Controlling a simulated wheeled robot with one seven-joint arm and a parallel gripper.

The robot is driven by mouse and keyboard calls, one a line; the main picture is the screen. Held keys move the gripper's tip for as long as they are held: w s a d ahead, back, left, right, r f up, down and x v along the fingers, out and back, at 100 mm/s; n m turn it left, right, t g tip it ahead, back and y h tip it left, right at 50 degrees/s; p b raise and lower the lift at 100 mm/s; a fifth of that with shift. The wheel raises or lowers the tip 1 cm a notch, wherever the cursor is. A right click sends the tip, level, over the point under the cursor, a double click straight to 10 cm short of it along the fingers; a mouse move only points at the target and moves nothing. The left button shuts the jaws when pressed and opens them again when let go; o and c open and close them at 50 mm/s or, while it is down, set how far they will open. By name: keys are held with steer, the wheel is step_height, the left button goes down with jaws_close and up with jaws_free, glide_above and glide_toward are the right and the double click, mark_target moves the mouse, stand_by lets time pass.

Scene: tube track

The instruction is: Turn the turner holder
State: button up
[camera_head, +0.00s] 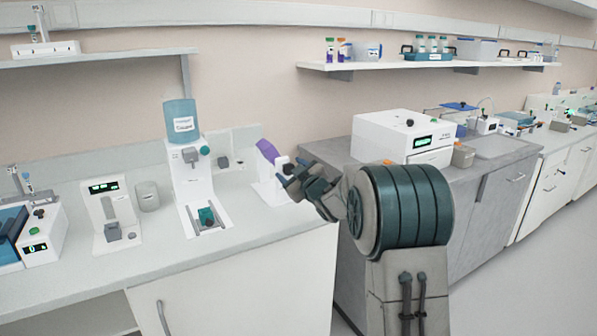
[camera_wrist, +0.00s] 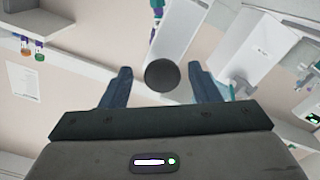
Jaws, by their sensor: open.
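The turner, a white device (camera_head: 264,189) with a purple tilted disc (camera_head: 268,151), stands at the right end of the left counter in the head view. My gripper (camera_head: 284,182) is right beside it, fingers pointing left toward it. In the wrist view my gripper (camera_wrist: 160,68) is open, with a round black knob (camera_wrist: 162,75) between its two fingers. The knob shows a gap to each finger. A white body (camera_wrist: 180,28) shows behind the knob. My gripper partly hides the device's right side in the head view.
A white dispenser with a blue tank (camera_head: 180,118) stands left of the turner. A white instrument box (camera_head: 403,137) sits on the grey counter to the right. A shelf (camera_head: 425,66) with bottles runs above. The counter front left of my arm is clear.

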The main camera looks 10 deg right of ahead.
steer(key=b+v, duration=0.1)
steer(key=v, duration=1.2)
steer(key=shift+s, duration=0.35)
steer(key=shift+d, duration=0.2)
steer(key=shift+c, duration=0.2)
